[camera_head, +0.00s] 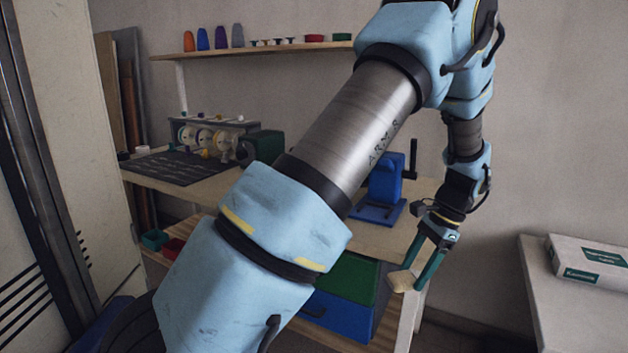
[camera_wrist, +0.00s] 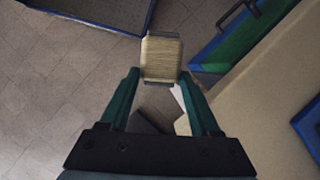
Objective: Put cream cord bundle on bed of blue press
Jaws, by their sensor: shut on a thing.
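The cream cord bundle (camera_head: 401,281) is a small pale block of wound cord. My gripper (camera_head: 410,277) is shut on it, with its green fingers pointing down in front of the workbench's right end. In the wrist view the bundle (camera_wrist: 162,58) sits between the fingertips of my gripper (camera_wrist: 160,76), over the floor rather than the bench. The blue press (camera_head: 385,180) stands on the bench with a flat blue base (camera_head: 374,211) and a dark handle. My arm hides part of the press and its surroundings.
The wooden bench (camera_head: 405,238) lies left of my gripper. Below its top is a green and blue chest (camera_head: 345,310). A white box (camera_head: 590,262) lies on a table at the right. A spool machine (camera_head: 212,137) stands on the bench's left part. Floor is open below my gripper.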

